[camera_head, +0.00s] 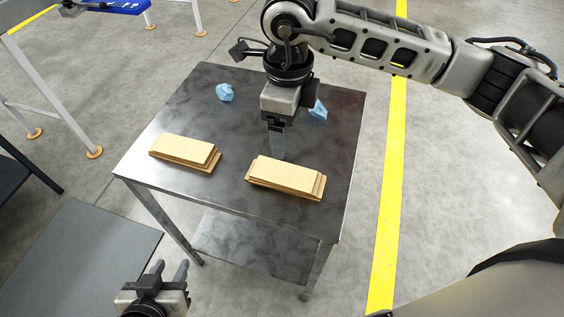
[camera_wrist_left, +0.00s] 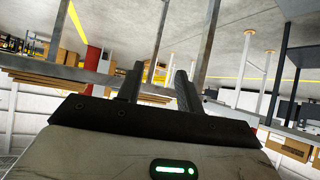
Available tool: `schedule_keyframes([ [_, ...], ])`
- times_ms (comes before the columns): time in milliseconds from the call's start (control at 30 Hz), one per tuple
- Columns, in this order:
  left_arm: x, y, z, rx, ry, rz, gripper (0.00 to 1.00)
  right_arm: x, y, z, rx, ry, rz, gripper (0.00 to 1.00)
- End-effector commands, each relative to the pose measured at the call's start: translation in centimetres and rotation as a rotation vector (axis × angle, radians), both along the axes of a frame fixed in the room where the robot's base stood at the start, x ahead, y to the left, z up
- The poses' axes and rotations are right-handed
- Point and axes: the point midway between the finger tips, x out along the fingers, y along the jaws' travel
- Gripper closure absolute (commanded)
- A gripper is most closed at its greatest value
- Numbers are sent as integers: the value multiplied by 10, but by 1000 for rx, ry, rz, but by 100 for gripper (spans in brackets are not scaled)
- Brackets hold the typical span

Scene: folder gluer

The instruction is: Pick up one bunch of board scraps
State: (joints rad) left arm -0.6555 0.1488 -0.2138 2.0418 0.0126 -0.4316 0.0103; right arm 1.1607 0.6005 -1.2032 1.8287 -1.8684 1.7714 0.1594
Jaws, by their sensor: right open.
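Two bunches of tan board scraps lie flat on a dark metal table (camera_head: 225,180). The left bunch (camera_head: 185,151) is near the table's left edge. The right bunch (camera_head: 286,177) is nearer the front right. My right gripper (camera_head: 277,152) points down just behind the right bunch. It is open, with its fingers nearly in line from here, and no board shows in it. I cannot tell whether its tips touch the bunch. My left gripper (camera_head: 168,272) is low in front of the table, with its fingers apart and empty; its open fingers also show in the left wrist view (camera_wrist_left: 157,82).
Two crumpled blue pieces (camera_head: 224,92) (camera_head: 318,109) lie toward the table's back. A lower shelf (camera_head: 255,245) sits beneath the tabletop. A yellow floor line (camera_head: 388,215) runs along the right. A grey flat surface (camera_head: 75,255) is at the lower left.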

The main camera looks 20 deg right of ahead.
Motion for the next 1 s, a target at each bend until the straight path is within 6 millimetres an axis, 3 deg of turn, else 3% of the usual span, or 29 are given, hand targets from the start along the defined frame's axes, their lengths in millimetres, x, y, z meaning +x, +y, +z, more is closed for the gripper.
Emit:
schedule_keyframes([
  [300, -10, 1, -3, 5, 27, -1, 64, -1, 0, -63, -1, 3, -1, 20],
  [567, -6, 1, 1, 6, 20, 1, 64, -1, 1, -81, 0, 2, 0, 20],
  [733, -2, 1, 12, 5, 8, 7, 64, -4, 2, -106, -1, 4, 1, 20],
  [1000, -3, 3, 7, 7, 15, 9, 64, -2, 2, -128, 1, -1, 1, 20],
])
